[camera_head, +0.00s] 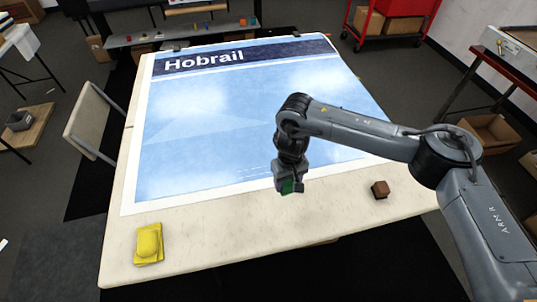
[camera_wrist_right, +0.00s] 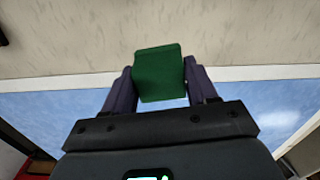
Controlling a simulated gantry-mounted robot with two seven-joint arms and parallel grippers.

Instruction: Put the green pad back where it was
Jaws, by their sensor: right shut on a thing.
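The green pad (camera_wrist_right: 159,73) sits between the fingers of my right gripper (camera_wrist_right: 160,85) in the right wrist view. The fingers are shut on its two sides. In the head view the pad shows as a small green patch (camera_head: 287,187) at the tip of my right gripper (camera_head: 288,184), over the front edge of the blue Hobrail poster (camera_head: 240,110). I cannot tell whether the pad touches the table. My left gripper is not in view.
A yellow block-like item (camera_head: 149,245) lies at the table's front left. A small brown block (camera_head: 380,189) lies at the right. The bare cream table strip (camera_head: 230,215) between them is clear. A chair (camera_head: 90,120) stands at the left and a red cart (camera_head: 378,22) behind.

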